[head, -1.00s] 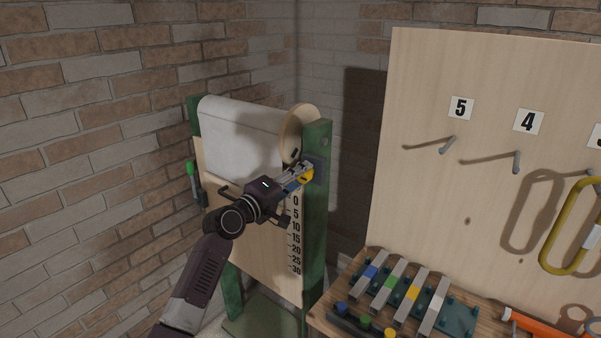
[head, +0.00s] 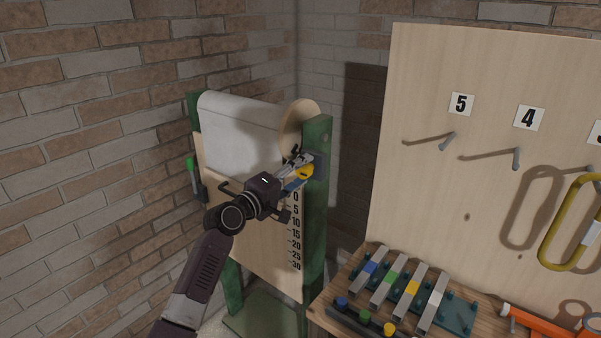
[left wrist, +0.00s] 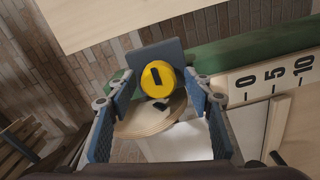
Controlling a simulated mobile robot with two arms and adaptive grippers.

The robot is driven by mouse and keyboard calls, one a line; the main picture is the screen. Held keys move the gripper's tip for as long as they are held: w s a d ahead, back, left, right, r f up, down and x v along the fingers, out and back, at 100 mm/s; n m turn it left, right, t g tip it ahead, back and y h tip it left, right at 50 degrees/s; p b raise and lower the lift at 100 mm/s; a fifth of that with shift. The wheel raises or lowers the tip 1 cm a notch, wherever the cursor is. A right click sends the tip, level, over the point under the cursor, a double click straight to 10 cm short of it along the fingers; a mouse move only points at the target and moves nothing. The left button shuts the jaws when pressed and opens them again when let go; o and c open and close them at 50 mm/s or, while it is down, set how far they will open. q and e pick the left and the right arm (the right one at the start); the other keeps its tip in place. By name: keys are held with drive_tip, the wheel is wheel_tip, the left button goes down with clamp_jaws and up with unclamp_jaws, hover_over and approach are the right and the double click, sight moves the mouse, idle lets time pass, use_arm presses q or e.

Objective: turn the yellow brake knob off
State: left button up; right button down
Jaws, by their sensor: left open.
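The yellow brake knob (head: 305,172) sits on a dark square plate on the green post (head: 317,220) of the roll stand. In the left wrist view the knob (left wrist: 160,88) is round, with a black mark that runs nearly upright in the picture. My left gripper (head: 300,168) is open, its blue-padded fingers on either side of the knob in the left wrist view (left wrist: 157,76). I cannot tell whether either finger touches it. The knob is partly hidden by a finger in the head view. My right gripper is not in view.
A white roll (head: 240,135) with a wooden end disc (head: 298,122) hangs beside the post. A numbered scale board (head: 270,250) is below. A green-handled lever (head: 192,172) is at left. A bench with coloured bars (head: 393,290) and a pegboard (head: 430,180) stand right.

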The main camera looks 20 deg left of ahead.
use_arm(q)
drive_tip(key=v, duration=1.2)
drive_tip(key=s+a+f+m+g+y+b, duration=0.1)
drive_tip(key=s+f+g+y+b, duration=0.15)
drive_tip(key=f, duration=1.65)
drive_tip(key=s+a+f+m+g+y+b, duration=0.1)
drive_tip(key=s+a+f+g+y, duration=0.15)
drive_tip(key=f, duration=1.65)
drive_tip(key=s+d+f+m+g+b, duration=0.15)
drive_tip(key=s+f, duration=0.25)
drive_tip(key=f, duration=0.4)
drive_tip(key=s+f+g+b, duration=0.1)
drive_tip(key=s+f+g, duration=0.1)
drive_tip(key=s+f, duration=0.5)
drive_tip(key=s+d+f+m+g+y+b, duration=0.1)
drive_tip(key=s+d+f+m+g+b, duration=0.2)
drive_tip(key=s+f, duration=1.45)
drive_tip(key=s+d+f+m+g, duration=0.1)
drive_tip(key=s+f, duration=0.3)
drive_tip(key=s, duration=0.4)
drive_tip(key=s+d+f+m+g+b, duration=0.1)
drive_tip(key=s+f+m, duration=0.3)
drive_tip(key=s, duration=0.4)
drive_tip(key=s+f+m+g, duration=0.2)
drive_tip(key=s+f, duration=0.3)
drive_tip(key=s, duration=0.4)
drive_tip(key=shift+d, duration=0.4)
